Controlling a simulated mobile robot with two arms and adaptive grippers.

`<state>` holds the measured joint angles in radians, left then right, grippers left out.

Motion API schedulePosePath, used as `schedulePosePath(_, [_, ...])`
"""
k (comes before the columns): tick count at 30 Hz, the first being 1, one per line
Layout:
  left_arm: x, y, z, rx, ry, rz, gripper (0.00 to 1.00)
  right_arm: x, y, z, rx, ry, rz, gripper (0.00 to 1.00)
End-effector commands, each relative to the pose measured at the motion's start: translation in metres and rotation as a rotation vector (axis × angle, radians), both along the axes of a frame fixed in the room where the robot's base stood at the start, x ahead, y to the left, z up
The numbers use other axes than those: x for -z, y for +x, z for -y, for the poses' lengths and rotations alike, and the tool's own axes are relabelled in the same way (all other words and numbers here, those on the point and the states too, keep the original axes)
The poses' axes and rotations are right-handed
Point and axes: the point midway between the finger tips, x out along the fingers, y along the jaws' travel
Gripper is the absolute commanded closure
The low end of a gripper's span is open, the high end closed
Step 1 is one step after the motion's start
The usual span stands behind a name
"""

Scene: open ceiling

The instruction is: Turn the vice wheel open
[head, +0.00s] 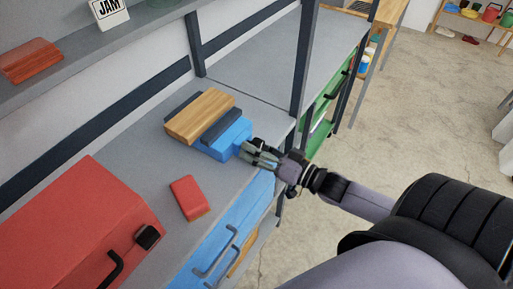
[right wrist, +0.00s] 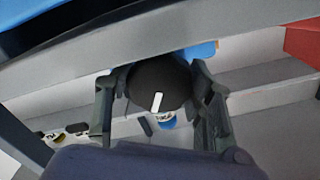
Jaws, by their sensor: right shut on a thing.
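The blue vice (head: 232,136) stands on the grey workbench near its front edge, with dark jaws around a wooden block (head: 198,116). My right gripper (head: 260,153) is at the front of the vice and hides the wheel in the head view. In the right wrist view, the vice wheel (right wrist: 157,80) is a dark round knob with a white mark. It sits between the two fingers of my right gripper (right wrist: 153,92), which is shut on it. My left gripper is in neither view.
A red toolbox (head: 75,225) and a small red block (head: 189,197) lie on the workbench (head: 150,160). A blue drawer (head: 222,232) with a handle is below. A dark shelf post (head: 304,60) rises behind the gripper. Open floor (head: 390,140) lies to the right.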

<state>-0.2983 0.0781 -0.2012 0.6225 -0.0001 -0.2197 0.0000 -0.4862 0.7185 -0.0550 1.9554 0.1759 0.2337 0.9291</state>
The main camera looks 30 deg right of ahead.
Motion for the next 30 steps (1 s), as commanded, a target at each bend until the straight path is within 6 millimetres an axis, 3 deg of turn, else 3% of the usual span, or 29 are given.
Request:
schedulePosePath(7, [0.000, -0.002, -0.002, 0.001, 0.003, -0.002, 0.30, 0.000, 0.000, 0.000, -0.001, 0.002, 0.001, 0.79])
schedulePosePath(17, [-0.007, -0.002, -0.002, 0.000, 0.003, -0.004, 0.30, -0.002, 0.000, 0.000, 0.000, -0.060, 0.027, 0.79])
schedulePosePath(30, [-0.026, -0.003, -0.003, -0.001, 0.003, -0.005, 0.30, -0.003, 0.001, 0.000, 0.001, -0.328, 0.140, 0.79])
